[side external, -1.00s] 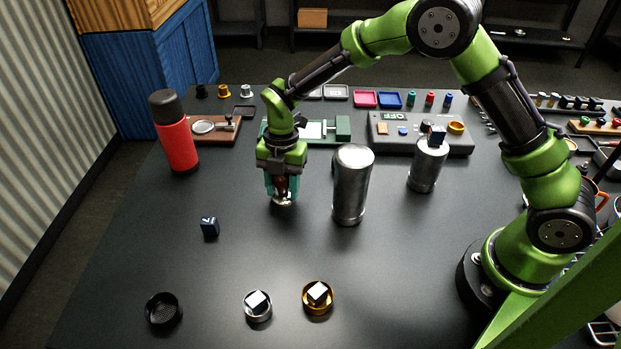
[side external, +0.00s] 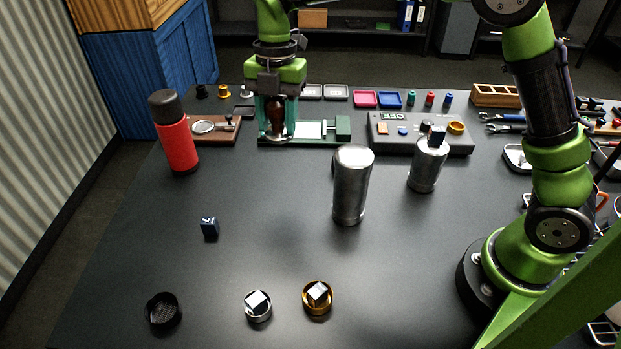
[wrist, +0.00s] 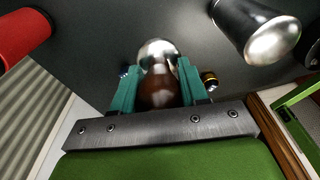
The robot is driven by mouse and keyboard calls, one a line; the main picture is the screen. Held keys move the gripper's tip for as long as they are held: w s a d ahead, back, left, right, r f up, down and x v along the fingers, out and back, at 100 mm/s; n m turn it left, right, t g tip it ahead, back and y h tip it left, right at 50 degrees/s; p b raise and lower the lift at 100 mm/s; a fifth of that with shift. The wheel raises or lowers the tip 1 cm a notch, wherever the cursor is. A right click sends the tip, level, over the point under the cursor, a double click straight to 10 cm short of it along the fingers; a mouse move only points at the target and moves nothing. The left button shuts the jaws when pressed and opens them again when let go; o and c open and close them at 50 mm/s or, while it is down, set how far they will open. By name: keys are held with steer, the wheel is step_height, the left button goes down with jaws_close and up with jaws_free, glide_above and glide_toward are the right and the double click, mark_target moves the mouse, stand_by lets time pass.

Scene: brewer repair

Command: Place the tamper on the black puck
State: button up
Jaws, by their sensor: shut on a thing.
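The tamper has a brown wooden handle (side external: 276,113) and a shiny round metal base. My gripper (side external: 277,122) is shut on the handle, with a teal finger on each side and the base hanging below. In the wrist view the tamper (wrist: 160,88) sits between my fingers (wrist: 158,82). The gripper is lifted, in front of the green fixture in the side view. A small black piece (side external: 200,91) stands at the table's far left edge. A round black basket (side external: 163,310) lies at the near left. I cannot tell which is the black puck.
A red flask (side external: 175,137) stands at the left. Steel cylinders (side external: 350,190) (side external: 425,168) stand at centre and right. A green fixture (side external: 335,130) and grey panel (side external: 390,135) line the back. The left middle table is mostly clear, apart from a dark cube (side external: 210,227).

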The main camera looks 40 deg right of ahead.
mark_target(275, 99)
step_height(275, 99, up, 4)
steer(key=shift+f, duration=0.1)
steer(key=s+d+f+m+t, duration=0.1)
steer(key=s+d+m+t, duration=0.1)
steer(key=s+d+m, duration=1.55)
step_height(275, 99, down, 11)
steer(key=a, duration=0.1)
steer(key=w, duration=0.5)
steer(key=w+f, duration=0.1)
steer(key=w, duration=0.8)
steer(key=shift+w+d+f, duration=0.25)
steer(key=shift+w+f, duration=0.05)
steer(key=shift+f, duration=0.1)
steer(key=shift+w+f, duration=0.2)
steer(key=shift+f, duration=1.55)
steer(key=shift+f, duration=0.15)
